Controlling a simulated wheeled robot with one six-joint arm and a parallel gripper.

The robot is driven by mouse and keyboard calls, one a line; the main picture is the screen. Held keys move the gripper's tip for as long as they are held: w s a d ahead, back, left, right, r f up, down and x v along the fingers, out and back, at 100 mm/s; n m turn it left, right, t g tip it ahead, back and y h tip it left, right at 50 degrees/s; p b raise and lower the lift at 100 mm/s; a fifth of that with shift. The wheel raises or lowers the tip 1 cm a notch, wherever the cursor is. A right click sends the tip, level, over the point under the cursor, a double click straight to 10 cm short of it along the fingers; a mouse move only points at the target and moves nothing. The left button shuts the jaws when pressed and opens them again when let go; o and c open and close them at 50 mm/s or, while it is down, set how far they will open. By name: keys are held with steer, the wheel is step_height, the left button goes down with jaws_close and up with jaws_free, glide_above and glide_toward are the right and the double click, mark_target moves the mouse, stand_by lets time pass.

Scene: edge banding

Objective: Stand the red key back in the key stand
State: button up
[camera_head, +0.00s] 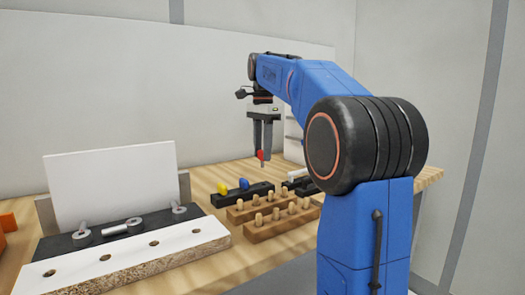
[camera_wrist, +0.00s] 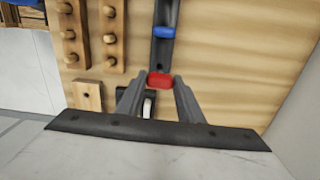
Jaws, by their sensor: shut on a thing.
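My gripper (camera_head: 262,152) is shut on the red key (camera_head: 261,155), which hangs upright with its thin shaft pointing down, clear of the table. In the wrist view the red key (camera_wrist: 160,80) sits between my two fingertips (camera_wrist: 160,84). The black key stand (camera_head: 228,199) lies on the table below, with a yellow key (camera_head: 222,188) and a blue key (camera_head: 244,184) standing in it. In the wrist view the stand (camera_wrist: 162,52) runs up from behind the red key, with the blue key (camera_wrist: 164,32) farther along. The red key hides the stand's near end there.
Two wooden racks with pegs (camera_head: 250,208) (camera_head: 282,224) lie beside the stand. A wooden block with a hole (camera_wrist: 87,95) is near the table edge. A white-topped board with holes (camera_head: 130,255) and a black clamp rail (camera_head: 60,244) lie at left.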

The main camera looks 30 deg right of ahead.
steer(key=shift+d+f, duration=0.1)
steer(key=shift+d, duration=0.2)
steer(key=shift+f, duration=2.5)
steer(key=shift+f, duration=1.25)
stand_by(1.0)
steer(key=o, duration=1.1)
steer(key=shift+r, duration=2.5)
steer(key=shift+a, duration=0.1)
